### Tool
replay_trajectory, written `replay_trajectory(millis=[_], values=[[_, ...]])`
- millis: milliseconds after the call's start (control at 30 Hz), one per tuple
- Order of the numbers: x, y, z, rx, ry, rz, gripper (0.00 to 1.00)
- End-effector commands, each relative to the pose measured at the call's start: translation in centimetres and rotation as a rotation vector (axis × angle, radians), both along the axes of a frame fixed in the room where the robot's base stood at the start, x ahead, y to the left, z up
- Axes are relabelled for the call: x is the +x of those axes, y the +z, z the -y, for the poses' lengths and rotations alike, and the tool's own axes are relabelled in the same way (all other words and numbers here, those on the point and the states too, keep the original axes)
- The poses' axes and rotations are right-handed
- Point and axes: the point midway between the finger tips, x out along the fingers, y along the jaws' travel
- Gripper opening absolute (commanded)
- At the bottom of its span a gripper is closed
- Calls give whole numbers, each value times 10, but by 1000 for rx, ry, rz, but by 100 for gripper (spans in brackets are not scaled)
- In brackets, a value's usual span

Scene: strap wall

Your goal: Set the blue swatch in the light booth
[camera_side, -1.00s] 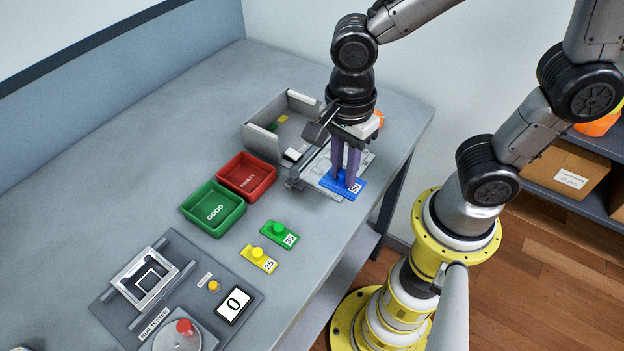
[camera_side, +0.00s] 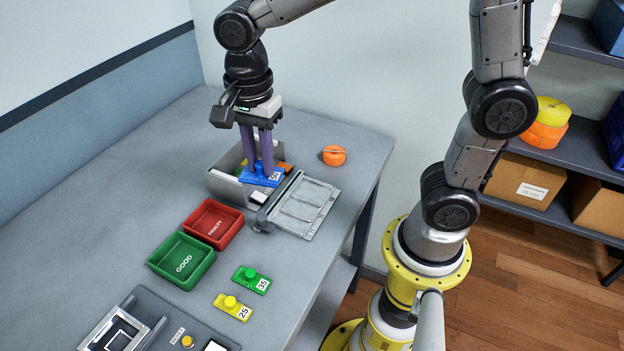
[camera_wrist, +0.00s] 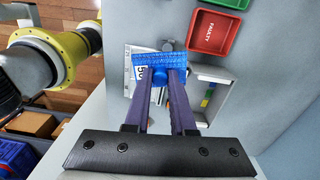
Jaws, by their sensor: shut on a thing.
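The blue swatch (camera_side: 262,179), a flat plate with a knob and a white "50"-like label, is held level by my gripper (camera_side: 260,168). The fingers are shut on its knob. In the side view it overlaps the opening of the grey open-topped box (camera_side: 228,187), which looks like the light booth. The swatch seems raised above the box, but the exact gap is unclear. In the wrist view the swatch (camera_wrist: 160,66) sits between the fingertips, and the box (camera_wrist: 212,72) shows to its right with coloured strips inside. The swatch hides part of the box floor.
Red (camera_side: 213,223) and green (camera_side: 181,261) trays stand in front. Green (camera_side: 251,280) and yellow (camera_side: 232,307) swatches lie nearby. An orange round object (camera_side: 334,155) sits behind right. The table left of the box is clear.

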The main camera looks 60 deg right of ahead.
Motion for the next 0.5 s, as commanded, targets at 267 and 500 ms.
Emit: replay_trajectory(millis=[267,500], values=[[99,-37,57,0,-85,-3,0],[124,-77,105,0,-196,0,0]])
